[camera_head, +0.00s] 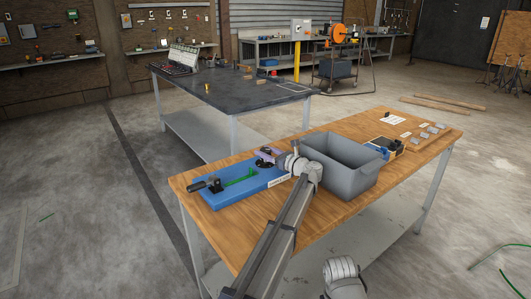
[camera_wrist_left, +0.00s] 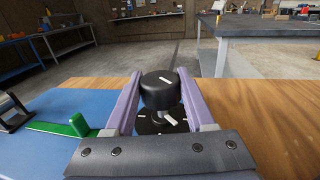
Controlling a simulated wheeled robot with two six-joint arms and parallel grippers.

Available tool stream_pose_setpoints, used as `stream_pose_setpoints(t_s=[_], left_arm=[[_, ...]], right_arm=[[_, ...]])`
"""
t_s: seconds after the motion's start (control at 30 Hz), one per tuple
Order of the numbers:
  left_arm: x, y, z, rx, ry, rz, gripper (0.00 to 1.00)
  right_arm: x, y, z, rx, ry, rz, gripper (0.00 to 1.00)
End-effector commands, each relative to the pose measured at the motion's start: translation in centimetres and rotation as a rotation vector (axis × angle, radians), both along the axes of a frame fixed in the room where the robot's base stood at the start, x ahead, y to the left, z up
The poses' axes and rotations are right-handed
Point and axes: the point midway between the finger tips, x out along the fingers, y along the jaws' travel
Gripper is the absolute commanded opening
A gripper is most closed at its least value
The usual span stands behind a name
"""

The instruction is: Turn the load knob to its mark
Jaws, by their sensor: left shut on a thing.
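The load knob (camera_wrist_left: 158,90) is a black round knob with a short white line on its top. It stands above a black dial base (camera_wrist_left: 147,126) with white marks, one of them thicker, near the front right. In the head view the knob (camera_head: 263,163) is small and partly covered by my gripper, at the right end of a blue plate (camera_head: 222,194). My left gripper (camera_wrist_left: 158,98) has purple fingers on both sides of the knob and is shut on it. It also shows in the head view (camera_head: 267,155).
A green lever (camera_wrist_left: 76,126) and a black clamp stand on the blue plate, left of the knob. A grey bin (camera_head: 345,168) stands to the right on the wooden table (camera_head: 225,222). A dark-topped table (camera_head: 225,92) stands behind.

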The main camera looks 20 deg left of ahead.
Motion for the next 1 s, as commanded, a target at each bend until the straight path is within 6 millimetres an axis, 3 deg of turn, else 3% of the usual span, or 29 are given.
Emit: stream_pose_setpoints(t_s=[0.13, 0.17, 0.4, 0.77, 1.0], left_arm=[[0.0, 0.0, 0.0, 0.0, 0.0, -0.001, 0.0], [0.0, 0.0, 0.0, 0.0, 0.0, -0.001, 0.57], [0.0, 0.0, 0.0, 0.0, 0.0, -0.001, 0.84], [-0.1, -0.3, 0.0, 0.0, 0.0, -0.002, 0.85], [-1.4, -2.6, 0.0, 0.0, 0.0, -0.004, 0.85]], right_arm=[[0.0, 0.0, 0.0, 0.0, 0.0, 0.0, 0.5], [0.0, 0.0, 0.0, 0.0, 0.0, 0.0, 0.5], [0.0, 0.0, 0.0, 0.0, 0.0, 0.0, 0.5], [0.0, 0.0, 0.0, 0.0, 0.0, 0.0, 0.5], [0.0, 0.0, 0.0, 0.0, 0.0, 0.0, 0.5]])
